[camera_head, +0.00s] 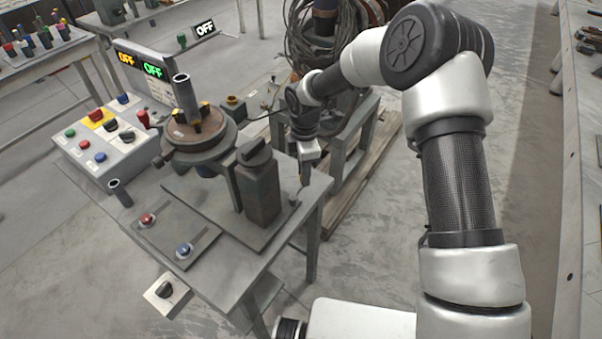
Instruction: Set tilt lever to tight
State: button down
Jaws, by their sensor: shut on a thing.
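The auger positioner stands on the grey metal table, with a round tilted head (198,135) and a dark upright block (258,188) on a flat base plate. My gripper (304,178) is just to the right of the block, pointing down. Its fingers are close together on a small dark part at the block's right side, which appears to be the tilt lever. The fingers and the block's bulk hide most of that part, so I cannot read the lever's setting.
A grey control box (108,135) with several coloured buttons sits at the left. Two displays (140,65) behind it read OFF. A small plate with red and blue buttons (165,232) lies at the table's front. Coiled cable (325,40) on a stand is behind my arm.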

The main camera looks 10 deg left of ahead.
jog(key=shift+d+m, duration=0.15)
jog(key=shift+m, duration=0.25)
jog(key=c, duration=1.6)
grip_release()
jog(key=shift+o, duration=0.2)
jog(key=shift+r, duration=0.1)
notch_tip(320, 180, up, 17)
jog(key=shift+r, duration=0.15)
jog(key=s+d+r+m+t+h+p, duration=0.1)
jog(key=s+d+r+m, duration=0.4)
jog(key=d+r, duration=0.25)
jog(key=s+d+r+m+t+p, duration=0.1)
jog(key=s+d+r+m+t, duration=0.1)
jog(key=s+d+r+m, duration=0.4)
jog(key=s+d+r+m+t+y+p, duration=0.1)
jog(key=s+d+r+m, duration=0.4)
jog(key=s+d+m, duration=0.6)
jog(key=s+t+p, duration=0.1)
jog(key=s, duration=0.2)
jog(key=shift+s+d+t, duration=0.3)
jog(key=shift+d, duration=0.05)
